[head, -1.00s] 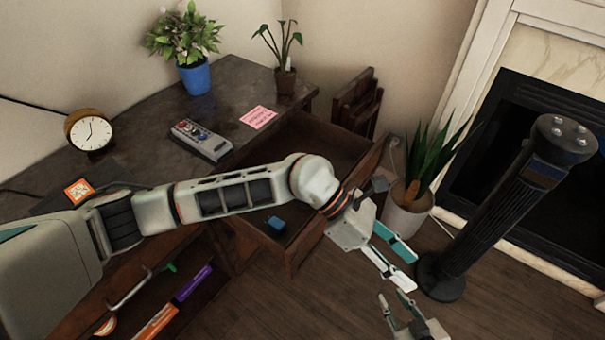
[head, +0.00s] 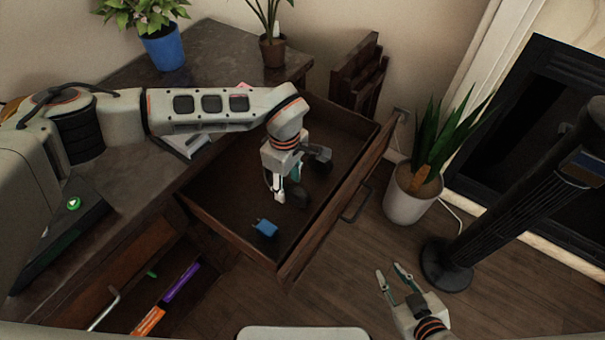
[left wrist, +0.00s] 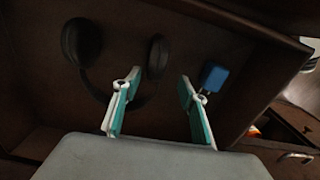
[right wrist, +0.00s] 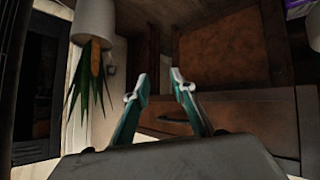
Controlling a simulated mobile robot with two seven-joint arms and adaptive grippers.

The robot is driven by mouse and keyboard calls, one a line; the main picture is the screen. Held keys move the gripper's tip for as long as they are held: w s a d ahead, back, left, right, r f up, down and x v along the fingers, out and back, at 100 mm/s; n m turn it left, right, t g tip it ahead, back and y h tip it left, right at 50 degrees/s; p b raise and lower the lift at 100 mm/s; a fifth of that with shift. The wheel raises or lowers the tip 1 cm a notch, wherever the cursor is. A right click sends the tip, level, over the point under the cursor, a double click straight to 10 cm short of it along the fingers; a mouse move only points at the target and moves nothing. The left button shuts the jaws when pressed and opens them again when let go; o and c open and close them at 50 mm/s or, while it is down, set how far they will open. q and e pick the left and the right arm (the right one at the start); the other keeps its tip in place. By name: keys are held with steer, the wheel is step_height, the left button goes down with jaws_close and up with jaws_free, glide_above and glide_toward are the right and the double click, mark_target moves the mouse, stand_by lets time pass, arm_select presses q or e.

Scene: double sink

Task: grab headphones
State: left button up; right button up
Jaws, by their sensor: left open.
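Black headphones (left wrist: 82,42) lie in the open drawer, with two ear cups and a curved band showing in the left wrist view. My left gripper (head: 279,193) points down into the drawer. In the left wrist view its open fingers (left wrist: 159,80) are apart, with one finger over the band near the right-hand cup. I cannot tell whether it touches. My right gripper (head: 390,272) is open and empty above the floor, outside the drawer; its fingers also show in the right wrist view (right wrist: 160,80).
The drawer (head: 225,225) also holds a small blue object (head: 265,229). A lower open drawer holds purple and orange items (head: 183,282). A potted plant (head: 408,205) and a black tower (head: 510,195) stand right of the desk. Floor between is clear.

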mark_target(290, 187)
arm_select(q)
steer(key=shift+w+f, duration=0.1)
steer(key=shift+f, duration=0.3)
steer(key=f, duration=0.2)
steer(key=f+b, duration=0.1)
steer(key=shift+w+d+f, duration=0.15)
steer(key=shift+d+f, duration=0.05)
steer(key=shift+f, duration=0.15)
steer(key=shift+w+f, duration=0.15)
steer(key=shift+f, duration=0.15)
jaws_close()
arm_select(e)
steer(key=shift+w+a+r, duration=0.1)
steer(key=shift+w+a, duration=0.05)
steer(key=shift+w, duration=0.35)
